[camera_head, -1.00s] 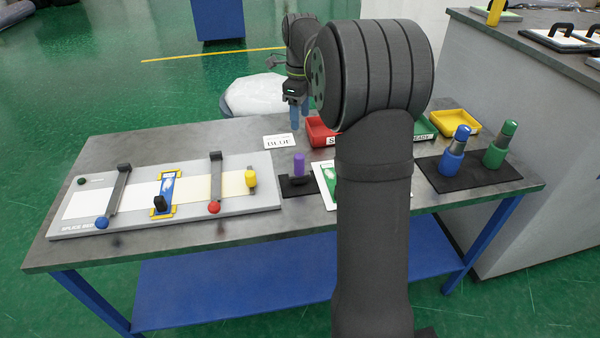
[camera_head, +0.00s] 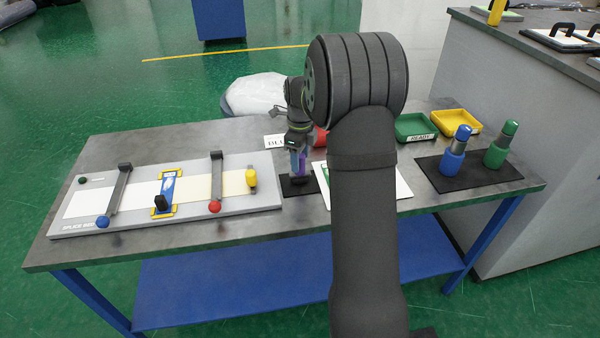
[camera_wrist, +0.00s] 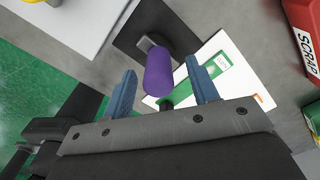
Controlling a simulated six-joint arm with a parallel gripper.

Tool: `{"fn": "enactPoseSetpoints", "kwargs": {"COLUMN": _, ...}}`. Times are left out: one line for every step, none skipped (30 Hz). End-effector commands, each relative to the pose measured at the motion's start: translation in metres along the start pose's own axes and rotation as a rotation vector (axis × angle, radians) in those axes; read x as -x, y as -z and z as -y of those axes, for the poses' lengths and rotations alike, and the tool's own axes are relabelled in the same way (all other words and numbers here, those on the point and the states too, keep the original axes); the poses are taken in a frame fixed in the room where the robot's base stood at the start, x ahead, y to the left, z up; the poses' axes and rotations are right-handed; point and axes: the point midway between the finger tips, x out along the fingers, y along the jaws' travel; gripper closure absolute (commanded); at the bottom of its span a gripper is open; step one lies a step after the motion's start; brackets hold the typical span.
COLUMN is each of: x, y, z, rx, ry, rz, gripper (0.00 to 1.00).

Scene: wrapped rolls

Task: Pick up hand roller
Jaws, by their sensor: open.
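The hand roller has a purple handle (camera_wrist: 158,72), which stands up between my gripper's two blue fingers in the wrist view. In the head view the purple handle (camera_head: 302,164) shows beside the fingers, above its dark lower part (camera_head: 300,180) on a black mat (camera_head: 287,187). My gripper (camera_wrist: 163,88) is open, with a finger on each side of the handle and gaps visible. In the head view my gripper (camera_head: 297,165) is low over the mat, partly overlapping the roller. I cannot tell its exact height.
The grey splice board (camera_head: 265,197) lies to the left. A white card with a green patch (camera_wrist: 240,70) lies beside the mat. A red scrap tray (camera_wrist: 302,30), a green tray (camera_head: 415,124) and a yellow tray (camera_head: 458,121) stand behind. Blue (camera_head: 453,160) and green bottles (camera_head: 497,148) stand right.

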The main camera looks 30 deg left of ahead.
Motion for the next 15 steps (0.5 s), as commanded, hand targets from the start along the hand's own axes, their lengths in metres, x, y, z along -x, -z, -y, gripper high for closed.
{"fn": "enactPoseSetpoints", "kwargs": {"x": -0.009, "y": 0.001, "z": -0.003, "rx": 0.000, "ry": -0.004, "rz": -0.002, "gripper": 0.46}}
{"fn": "enactPoseSetpoints", "kwargs": {"x": -0.013, "y": 0.001, "z": -0.003, "rx": 0.000, "ry": -0.003, "rz": -0.002, "gripper": 0.46}}
{"fn": "enactPoseSetpoints", "kwargs": {"x": -0.018, "y": 0.001, "z": -0.002, "rx": 0.000, "ry": -0.002, "rz": -0.001, "gripper": 0.46}}
{"fn": "enactPoseSetpoints", "kwargs": {"x": -0.022, "y": 0.001, "z": -0.002, "rx": 0.000, "ry": -0.002, "rz": -0.001, "gripper": 0.46}}
{"fn": "enactPoseSetpoints", "kwargs": {"x": -0.025, "y": 0.001, "z": -0.002, "rx": 0.000, "ry": -0.001, "rz": -0.001, "gripper": 0.46}}
{"fn": "enactPoseSetpoints", "kwargs": {"x": -0.027, "y": 0.001, "z": -0.002, "rx": 0.000, "ry": 0.000, "rz": -0.001, "gripper": 0.46}}
{"fn": "enactPoseSetpoints", "kwargs": {"x": -0.029, "y": 0.001, "z": -0.002, "rx": 0.000, "ry": 0.000, "rz": 0.000, "gripper": 0.46}}
{"fn": "enactPoseSetpoints", "kwargs": {"x": -0.030, "y": 0.001, "z": -0.002, "rx": 0.000, "ry": 0.000, "rz": 0.000, "gripper": 0.46}}
{"fn": "enactPoseSetpoints", "kwargs": {"x": -0.030, "y": 0.001, "z": -0.002, "rx": 0.000, "ry": 0.000, "rz": 0.000, "gripper": 0.46}}
{"fn": "enactPoseSetpoints", "kwargs": {"x": -0.030, "y": 0.001, "z": -0.002, "rx": 0.000, "ry": 0.000, "rz": 0.000, "gripper": 0.46}}
{"fn": "enactPoseSetpoints", "kwargs": {"x": -0.030, "y": 0.001, "z": -0.002, "rx": 0.000, "ry": 0.000, "rz": 0.000, "gripper": 0.46}}
{"fn": "enactPoseSetpoints", "kwargs": {"x": -0.030, "y": 0.001, "z": -0.002, "rx": 0.000, "ry": 0.000, "rz": 0.000, "gripper": 0.46}}
{"fn": "enactPoseSetpoints", "kwargs": {"x": -0.030, "y": 0.001, "z": -0.002, "rx": 0.000, "ry": 0.000, "rz": 0.000, "gripper": 0.46}}
{"fn": "enactPoseSetpoints", "kwargs": {"x": -0.030, "y": 0.001, "z": -0.002, "rx": 0.000, "ry": 0.000, "rz": 0.000, "gripper": 0.46}}
{"fn": "enactPoseSetpoints", "kwargs": {"x": -0.030, "y": 0.001, "z": -0.002, "rx": 0.000, "ry": 0.000, "rz": 0.000, "gripper": 0.52}}
